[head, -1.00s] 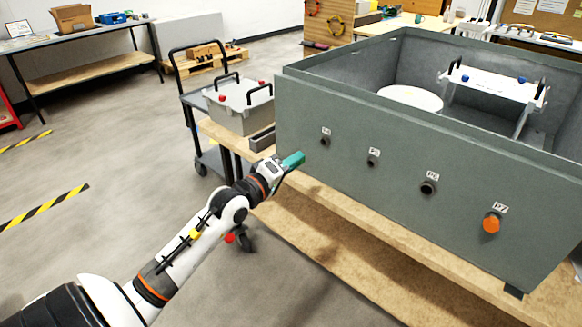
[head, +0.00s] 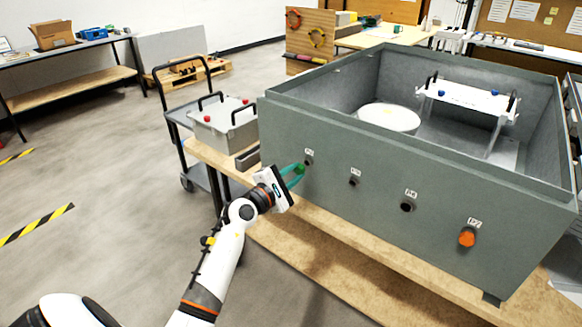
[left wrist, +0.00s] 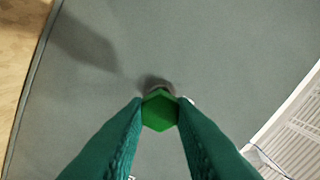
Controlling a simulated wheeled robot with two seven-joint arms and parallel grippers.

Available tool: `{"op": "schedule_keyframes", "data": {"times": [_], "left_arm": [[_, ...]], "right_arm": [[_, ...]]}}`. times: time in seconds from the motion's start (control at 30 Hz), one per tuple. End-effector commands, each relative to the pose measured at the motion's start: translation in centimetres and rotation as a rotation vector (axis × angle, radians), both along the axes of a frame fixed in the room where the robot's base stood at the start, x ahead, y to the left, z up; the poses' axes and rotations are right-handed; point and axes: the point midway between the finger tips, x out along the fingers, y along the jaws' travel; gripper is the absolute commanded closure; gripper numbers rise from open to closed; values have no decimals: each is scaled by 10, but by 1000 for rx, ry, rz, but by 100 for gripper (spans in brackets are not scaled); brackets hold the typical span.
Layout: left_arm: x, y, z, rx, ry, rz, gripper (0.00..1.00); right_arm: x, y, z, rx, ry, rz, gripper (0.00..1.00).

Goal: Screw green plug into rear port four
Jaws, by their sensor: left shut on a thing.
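My left gripper (head: 294,172) is shut on the green plug (left wrist: 159,110), whose hexagonal head faces the left wrist camera between the two teal fingertips. In the head view the green plug (head: 300,169) shows as a small green patch at the fingertips, close to the leftmost port (head: 309,157) of the grey housing (head: 350,205). In the left wrist view a dark round port (left wrist: 154,84) shows just beyond the plug and is partly hidden by it. I cannot tell whether the plug touches it. My right gripper is not in view.
Two more dark ports (head: 354,181) (head: 407,206) and an orange plug (head: 467,237) line the housing wall to the right. The housing stands on a wooden bench (head: 290,245). A cart and a grey box (head: 225,125) with black handles stand at left.

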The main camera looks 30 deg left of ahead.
Motion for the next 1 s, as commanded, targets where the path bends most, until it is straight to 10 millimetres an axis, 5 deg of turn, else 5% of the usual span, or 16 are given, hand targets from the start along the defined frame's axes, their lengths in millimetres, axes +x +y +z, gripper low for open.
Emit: {"op": "schedule_keyframes", "data": {"times": [0.6, 1.0], "left_arm": [[6, 0, 4, -777, 63, 3, 100], [8, 0, 0, -994, 79, 1, 100]], "right_arm": [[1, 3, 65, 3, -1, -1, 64], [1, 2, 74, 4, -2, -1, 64]]}}
